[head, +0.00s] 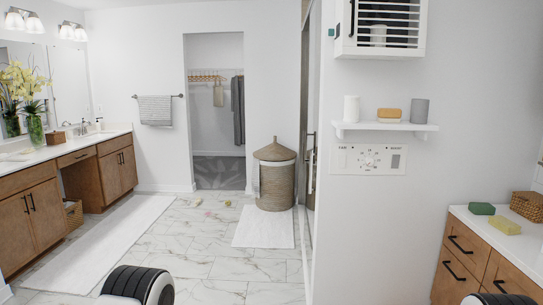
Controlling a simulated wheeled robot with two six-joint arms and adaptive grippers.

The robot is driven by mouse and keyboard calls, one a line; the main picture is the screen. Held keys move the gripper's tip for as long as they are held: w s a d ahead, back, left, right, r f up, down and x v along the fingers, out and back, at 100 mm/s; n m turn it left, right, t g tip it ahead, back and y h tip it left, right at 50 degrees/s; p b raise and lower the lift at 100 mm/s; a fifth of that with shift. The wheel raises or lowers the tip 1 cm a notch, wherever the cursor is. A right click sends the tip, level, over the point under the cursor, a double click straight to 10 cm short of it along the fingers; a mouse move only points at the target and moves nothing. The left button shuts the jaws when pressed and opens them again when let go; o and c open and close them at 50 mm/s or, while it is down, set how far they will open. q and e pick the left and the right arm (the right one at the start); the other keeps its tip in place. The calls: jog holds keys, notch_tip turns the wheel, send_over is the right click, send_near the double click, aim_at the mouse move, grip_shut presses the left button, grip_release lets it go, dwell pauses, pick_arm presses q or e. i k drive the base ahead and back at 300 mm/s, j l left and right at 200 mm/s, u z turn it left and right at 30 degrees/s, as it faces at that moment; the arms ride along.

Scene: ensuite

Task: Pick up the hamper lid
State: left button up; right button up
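The hamper lid (274,151) is a woven, cone-shaped tan cover with a small knob on top. It sits on the woven hamper (276,189), a round tan basket with a paler band around its upper part. The hamper stands on the floor across the room, beside the doorway and close to the wall corner. Neither of my grippers is in view. Only rounded black and white parts of my arms show at the bottom edge, far from the hamper.
A white mat (264,227) lies in front of the hamper. A long white rug (98,240) runs along the left vanity (72,166). Small items (228,203) lie on the floor near the doorway. A wall corner and a drawer cabinet (478,256) stand at right. The middle tiles are mostly clear.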

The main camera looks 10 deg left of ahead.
aim_at(275, 152)
jog(key=i+j+u, duration=0.35)
jog(key=i, duration=1.2)
jog(key=i+j+u, duration=0.1)
jog(key=i+u, duration=0.2)
jog(key=i, duration=2.75)
jog(key=i+j, duration=0.1)
jog(key=i, duration=1.45)
jog(key=l+z, duration=0.05)
